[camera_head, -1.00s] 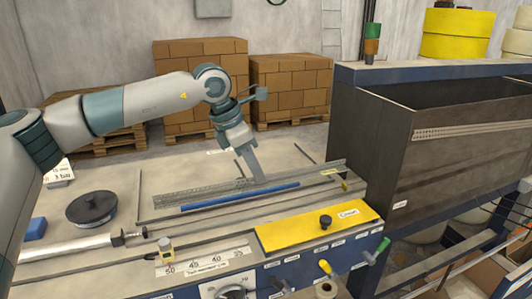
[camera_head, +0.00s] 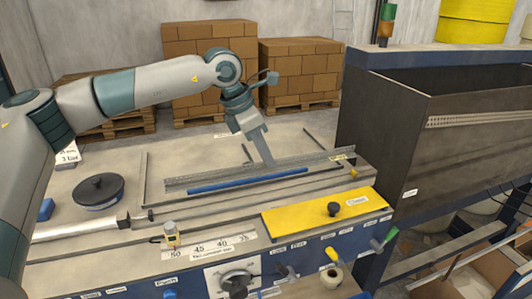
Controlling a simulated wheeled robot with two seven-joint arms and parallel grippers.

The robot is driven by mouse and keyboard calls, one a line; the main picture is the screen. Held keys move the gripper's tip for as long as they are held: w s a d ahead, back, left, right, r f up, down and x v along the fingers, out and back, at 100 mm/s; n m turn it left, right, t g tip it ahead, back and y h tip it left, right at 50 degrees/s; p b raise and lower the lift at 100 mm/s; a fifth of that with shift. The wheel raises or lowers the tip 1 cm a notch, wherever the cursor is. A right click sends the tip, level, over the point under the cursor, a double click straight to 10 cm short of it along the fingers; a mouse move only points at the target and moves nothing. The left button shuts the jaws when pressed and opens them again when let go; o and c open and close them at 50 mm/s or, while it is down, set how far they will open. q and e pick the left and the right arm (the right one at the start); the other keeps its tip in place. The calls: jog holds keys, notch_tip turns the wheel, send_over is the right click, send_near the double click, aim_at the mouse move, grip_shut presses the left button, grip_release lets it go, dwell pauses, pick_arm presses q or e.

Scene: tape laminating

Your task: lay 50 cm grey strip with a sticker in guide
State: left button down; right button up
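A long grey perforated strip (camera_head: 215,178) lies lengthwise over the bench, close behind a blue strip (camera_head: 248,180). A small pale patch, possibly the sticker (camera_head: 342,156), shows near its right end. My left gripper (camera_head: 267,160) comes down from above and is shut on the grey strip around its middle. The guide is the long rail area (camera_head: 150,213) along the bench; I cannot tell whether the strip touches it. My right gripper is out of view.
A yellow plate (camera_head: 318,212) and a length scale (camera_head: 210,246) sit at the front. A black round disc (camera_head: 97,191) lies at the left. A dark tall-sided bin (camera_head: 390,130) stands at the right. Boxes on pallets (camera_head: 210,65) stand behind.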

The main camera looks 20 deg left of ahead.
aim_at(262, 169)
pick_arm(q)
jog(key=shift+f+b, duration=0.45)
jog(key=shift+f, duration=1.4)
jog(key=shift+f+b, duration=1.15)
jog(key=shift+f, duration=0.1)
jog(key=shift+b, duration=1.2)
jog(key=shift+f+b, duration=0.6)
jog(key=shift+b, duration=0.35)
dwell(1.3)
jog(key=shift+s+f, duration=0.15)
jog(key=shift+f, duration=0.1)
dwell(0.5)
